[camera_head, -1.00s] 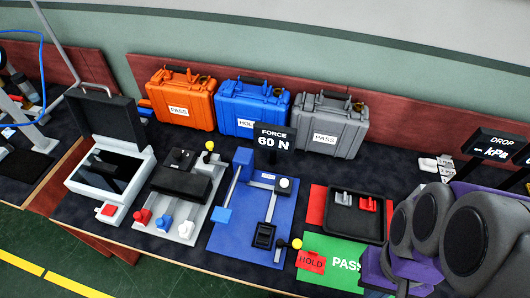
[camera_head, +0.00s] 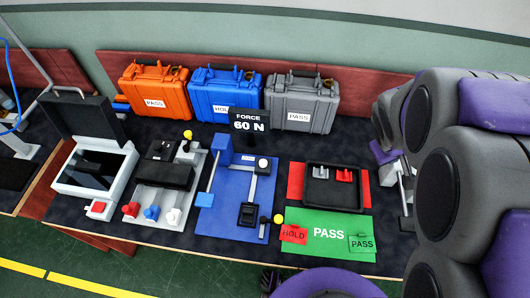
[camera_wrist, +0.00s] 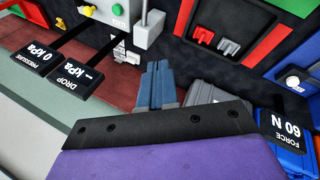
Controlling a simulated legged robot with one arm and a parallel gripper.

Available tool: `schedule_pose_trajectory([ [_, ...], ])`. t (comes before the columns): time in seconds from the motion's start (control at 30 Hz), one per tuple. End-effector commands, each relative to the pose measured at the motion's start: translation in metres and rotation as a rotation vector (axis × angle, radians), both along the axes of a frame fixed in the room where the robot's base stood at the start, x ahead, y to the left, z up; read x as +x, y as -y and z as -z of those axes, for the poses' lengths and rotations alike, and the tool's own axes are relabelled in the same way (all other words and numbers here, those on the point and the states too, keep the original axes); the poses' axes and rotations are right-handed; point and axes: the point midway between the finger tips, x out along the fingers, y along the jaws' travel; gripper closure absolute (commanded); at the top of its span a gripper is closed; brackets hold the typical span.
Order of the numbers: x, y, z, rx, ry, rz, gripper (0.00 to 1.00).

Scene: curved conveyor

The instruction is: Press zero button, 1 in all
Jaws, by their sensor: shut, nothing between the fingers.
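My gripper (camera_wrist: 157,70) shows in the wrist view with its blue-grey fingers together and empty, above the dark table. Which button is the zero button I cannot tell, as no such label is readable. A grey fixture with a green button (camera_wrist: 139,28) and a white round knob (camera_wrist: 117,9) is up and left of the fingers, apart from them. A blue force fixture (camera_head: 235,215) has a white round button (camera_head: 262,163); that button also shows at the right of the wrist view (camera_wrist: 292,81).
Orange (camera_head: 155,92), blue (camera_head: 224,96) and grey (camera_head: 302,103) cases stand along the back. A black tray (camera_head: 333,203) and a green PASS mat (camera_head: 310,220) lie right of the force fixture. Pressure (camera_wrist: 48,53) and drop (camera_wrist: 75,78) displays stand near the fingers.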

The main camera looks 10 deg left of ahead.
Motion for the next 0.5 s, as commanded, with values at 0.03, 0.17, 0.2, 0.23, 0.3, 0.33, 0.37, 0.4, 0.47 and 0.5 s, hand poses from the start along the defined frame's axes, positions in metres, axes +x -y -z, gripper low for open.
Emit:
schedule_pose_trajectory([
  [0.03, 0.026, -0.005, 0.001, -0.031, 0.019, -0.08, 1.0],
  [0.17, 0.092, -0.033, 0.009, -0.092, 0.092, -0.326, 1.0],
  [0.2, 0.108, -0.045, 0.014, -0.102, 0.107, -0.404, 1.0],
  [0.23, 0.12, -0.055, 0.019, -0.107, 0.119, -0.465, 1.0],
  [0.3, 0.144, -0.08, 0.031, -0.11, 0.14, -0.609, 1.0],
  [0.33, 0.153, -0.093, 0.037, -0.104, 0.152, -0.674, 1.0],
  [0.37, 0.16, -0.105, 0.044, -0.098, 0.161, -0.735, 1.0],
  [0.4, 0.168, -0.122, 0.054, -0.083, 0.171, -0.82, 1.0],
  [0.47, 0.176, -0.148, 0.068, -0.055, 0.189, -0.947, 1.0],
  [0.5, 0.178, -0.167, 0.08, -0.026, 0.197, -1.032, 1.0],
])
